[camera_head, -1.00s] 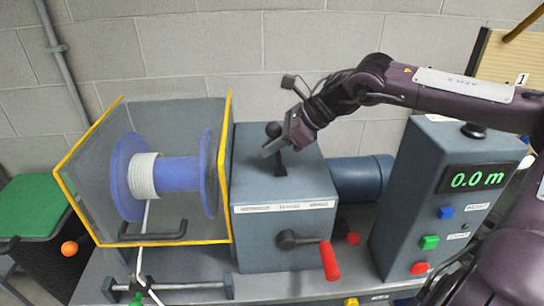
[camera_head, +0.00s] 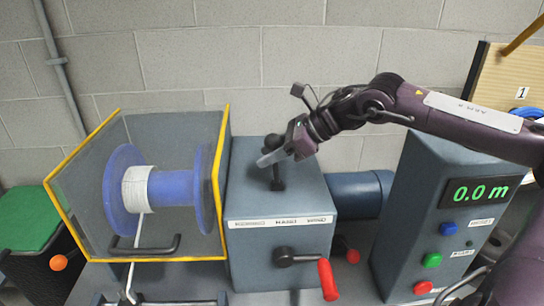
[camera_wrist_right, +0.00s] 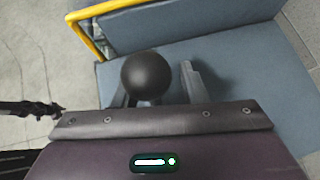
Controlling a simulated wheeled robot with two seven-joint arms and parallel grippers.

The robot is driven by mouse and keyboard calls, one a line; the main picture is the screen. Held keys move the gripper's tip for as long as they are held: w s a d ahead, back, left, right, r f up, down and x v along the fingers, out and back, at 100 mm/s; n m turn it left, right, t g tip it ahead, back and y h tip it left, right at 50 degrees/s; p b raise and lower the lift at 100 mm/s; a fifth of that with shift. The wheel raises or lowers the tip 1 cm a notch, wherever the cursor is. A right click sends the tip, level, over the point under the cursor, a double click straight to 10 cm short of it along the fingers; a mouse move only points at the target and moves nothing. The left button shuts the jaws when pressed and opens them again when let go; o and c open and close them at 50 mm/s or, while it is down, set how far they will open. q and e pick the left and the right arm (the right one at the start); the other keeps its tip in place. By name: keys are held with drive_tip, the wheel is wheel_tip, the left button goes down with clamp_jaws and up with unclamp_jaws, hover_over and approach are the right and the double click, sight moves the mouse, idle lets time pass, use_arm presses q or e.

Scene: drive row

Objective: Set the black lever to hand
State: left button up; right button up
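The black lever (camera_head: 274,142) with a ball knob stands up from the top of the grey-blue gearbox (camera_head: 250,200). Three white labels run along the box's front top edge; the middle one (camera_head: 285,222) appears to read HAND. My right gripper (camera_head: 270,157) is at the lever, just below its knob. In the right wrist view, the ball knob (camera_wrist_right: 147,76) shows in front of my open fingers (camera_wrist_right: 158,90), nearer the left finger and partly covering it. The fingers are apart; whether they touch the shaft is hidden. My left gripper is not in view.
A blue drum (camera_head: 168,190) with white line sits in a yellow-edged guard (camera_head: 224,150) left of the box. A red-handled crank (camera_head: 328,278) sticks out in front. A control cabinet (camera_head: 415,205) reading 0.0 m stands at the right, below my right arm.

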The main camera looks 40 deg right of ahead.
drive_tip(key=shift+o, duration=0.8)
drive_tip(key=shift+a+r, duration=0.1)
drive_tip(key=shift+r, duration=0.15)
drive_tip(key=shift+s+a+f, duration=0.1)
drive_tip(key=shift+s+a, duration=0.05)
drive_tip(key=shift+s, duration=0.05)
drive_tip(key=shift+s+d+r+b, duration=0.15)
drive_tip(key=shift+d+r+b, duration=0.05)
drive_tip(key=shift+d+b, duration=0.2)
drive_tip(key=b+v, duration=0.3)
drive_tip(key=v, duration=0.4)
drive_tip(key=shift+s+a+r, duration=0.1)
drive_tip(key=shift+a, duration=0.05)
